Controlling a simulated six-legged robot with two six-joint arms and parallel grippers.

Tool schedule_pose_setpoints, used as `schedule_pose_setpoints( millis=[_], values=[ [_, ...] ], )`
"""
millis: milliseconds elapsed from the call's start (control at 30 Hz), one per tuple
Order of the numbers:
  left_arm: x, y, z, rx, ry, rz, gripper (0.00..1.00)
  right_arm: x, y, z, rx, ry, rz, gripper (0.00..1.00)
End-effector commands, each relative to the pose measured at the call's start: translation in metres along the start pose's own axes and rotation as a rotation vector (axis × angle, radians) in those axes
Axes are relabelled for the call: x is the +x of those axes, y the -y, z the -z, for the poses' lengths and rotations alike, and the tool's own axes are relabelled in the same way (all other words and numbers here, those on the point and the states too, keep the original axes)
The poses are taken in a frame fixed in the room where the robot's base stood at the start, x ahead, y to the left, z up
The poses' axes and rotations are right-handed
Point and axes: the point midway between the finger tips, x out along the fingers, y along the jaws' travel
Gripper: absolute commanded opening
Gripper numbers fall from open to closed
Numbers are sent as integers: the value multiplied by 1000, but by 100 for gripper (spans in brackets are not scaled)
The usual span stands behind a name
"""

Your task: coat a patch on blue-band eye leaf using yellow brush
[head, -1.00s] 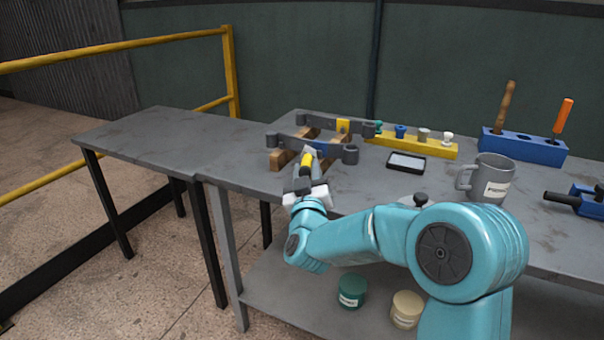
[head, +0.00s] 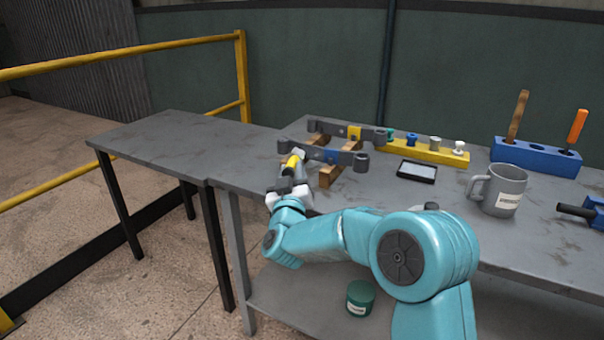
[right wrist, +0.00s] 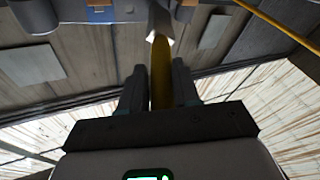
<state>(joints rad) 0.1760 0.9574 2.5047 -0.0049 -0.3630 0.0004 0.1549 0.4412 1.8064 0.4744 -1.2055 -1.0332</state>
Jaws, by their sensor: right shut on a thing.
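The blue-band eye leaf (head: 347,158) is a dark grey bar with an eye at its end, lying across wooden blocks. Its blue band (head: 332,156) faces me. My right gripper (head: 287,184) is shut on the yellow brush (head: 291,163), just in front of the leaf's left part. The brush's pale head points at the bar; I cannot tell whether it touches. In the right wrist view the brush handle (right wrist: 161,75) stands between the two fingers (right wrist: 158,88), and the blue band (right wrist: 101,15) shows to its left. My left gripper is out of view.
A yellow-band leaf (head: 354,132) lies behind. A yellow rack (head: 427,151) with coloured plugs, a shallow dark tray (head: 417,172), a grey mug (head: 499,190) and a blue tool block (head: 536,156) stand to the right. The left tabletop (head: 170,145) is clear.

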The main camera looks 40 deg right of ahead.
Motion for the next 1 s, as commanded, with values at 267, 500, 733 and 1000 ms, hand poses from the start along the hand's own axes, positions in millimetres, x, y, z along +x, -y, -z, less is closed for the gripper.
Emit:
schedule_pose_setpoints(
  millis=[267, 500, 733, 1000],
  values=[
    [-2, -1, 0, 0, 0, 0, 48, 3, 7, 2, 0, 0, 0, 0],
    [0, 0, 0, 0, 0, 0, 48, -2, 10, 4, 1, -1, 1, 0],
    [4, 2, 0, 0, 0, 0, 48, -25, 18, 12, 1, -2, 2, 0],
    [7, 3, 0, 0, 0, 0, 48, -48, 27, 20, 1, -1, 1, 0]
  ],
)
